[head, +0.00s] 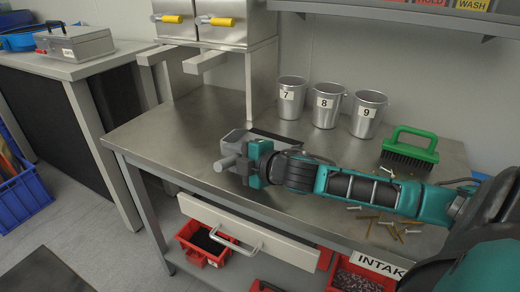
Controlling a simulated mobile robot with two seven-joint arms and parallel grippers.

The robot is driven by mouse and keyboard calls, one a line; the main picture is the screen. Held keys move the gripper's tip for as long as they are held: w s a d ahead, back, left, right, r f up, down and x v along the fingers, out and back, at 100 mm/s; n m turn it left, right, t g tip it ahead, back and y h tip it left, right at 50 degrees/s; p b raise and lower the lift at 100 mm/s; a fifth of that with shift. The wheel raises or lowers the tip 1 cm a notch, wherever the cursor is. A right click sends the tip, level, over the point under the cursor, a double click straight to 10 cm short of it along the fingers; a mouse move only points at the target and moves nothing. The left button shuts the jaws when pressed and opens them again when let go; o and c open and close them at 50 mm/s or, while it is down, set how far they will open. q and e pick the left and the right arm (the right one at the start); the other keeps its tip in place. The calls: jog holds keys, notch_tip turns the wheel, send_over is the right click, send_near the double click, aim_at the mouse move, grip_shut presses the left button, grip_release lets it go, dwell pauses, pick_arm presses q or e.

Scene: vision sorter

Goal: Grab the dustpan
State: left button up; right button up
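The dustpan (234,138) is a grey pan with a dark edge, on or just above the steel table. Its grey round handle (229,162) sticks out to the left at my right gripper (250,165). The teal fingers are at the handle, one above and one below it. The gripper hides part of the handle and the pan, so I cannot tell whether the fingers press on it or are still apart. My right arm reaches in from the right, low over the table. My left gripper is not in view.
Three metal cups marked 7, 8 and 9 (326,105) stand at the back of the steel table (180,120). A green-handled brush (410,148) and scattered screws (388,228) lie at the right. A white drawer (250,232) sits below the front edge. The table's left part is clear.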

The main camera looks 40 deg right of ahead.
jog(key=shift+c, duration=0.2)
grip_shut()
jog(key=shift+r, duration=0.1)
